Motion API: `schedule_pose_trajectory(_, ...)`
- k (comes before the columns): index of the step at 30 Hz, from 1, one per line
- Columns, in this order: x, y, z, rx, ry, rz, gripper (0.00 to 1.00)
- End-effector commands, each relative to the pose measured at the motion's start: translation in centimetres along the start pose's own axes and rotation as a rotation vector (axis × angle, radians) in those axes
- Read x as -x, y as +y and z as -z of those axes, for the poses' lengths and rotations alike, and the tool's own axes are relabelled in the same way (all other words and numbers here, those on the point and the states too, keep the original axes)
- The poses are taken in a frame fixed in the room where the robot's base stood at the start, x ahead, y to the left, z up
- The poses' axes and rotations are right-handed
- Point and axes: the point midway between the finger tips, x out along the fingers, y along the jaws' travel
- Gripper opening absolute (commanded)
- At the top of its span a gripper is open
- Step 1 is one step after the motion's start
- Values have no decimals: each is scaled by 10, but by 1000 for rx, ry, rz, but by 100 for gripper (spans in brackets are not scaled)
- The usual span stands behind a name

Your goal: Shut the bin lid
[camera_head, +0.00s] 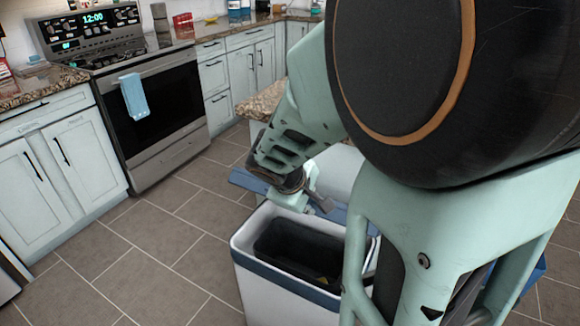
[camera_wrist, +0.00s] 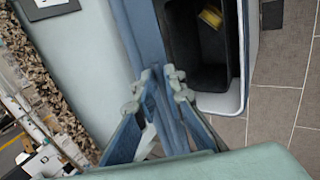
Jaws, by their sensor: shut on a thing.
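The bin (camera_head: 275,291) is white with a blue band and a dark inner bucket, and its top is open. Its blue lid (camera_head: 247,182) stands raised at the far side of the bin, partly hidden by my arm. In the wrist view the lid (camera_wrist: 146,35) is a blue strip seen nearly edge-on, beside the open dark inside. My gripper (camera_wrist: 160,92) has its fingers on either side of the lid's edge and is shut on it. In the head view my gripper (camera_head: 318,200) is just above the bin's far rim.
A granite-topped counter (camera_head: 266,100) stands close behind the bin, partly hidden by my arm. An oven with a blue towel (camera_head: 134,95) and pale cabinets line the back. The tiled floor (camera_head: 170,255) left of the bin is clear. A yellow thing (camera_wrist: 211,17) lies inside the bin.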

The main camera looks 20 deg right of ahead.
Motion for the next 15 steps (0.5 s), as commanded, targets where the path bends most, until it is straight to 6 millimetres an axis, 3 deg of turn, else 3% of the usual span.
schedule_pose_trajectory(1, -8, -10, 1, 1, 2, -7, 0)
schedule_pose_trajectory(9, -12, -36, 1, 1, 2, -46, 0)
schedule_pose_trajectory(15, -9, -44, 0, 0, 0, -62, 0)
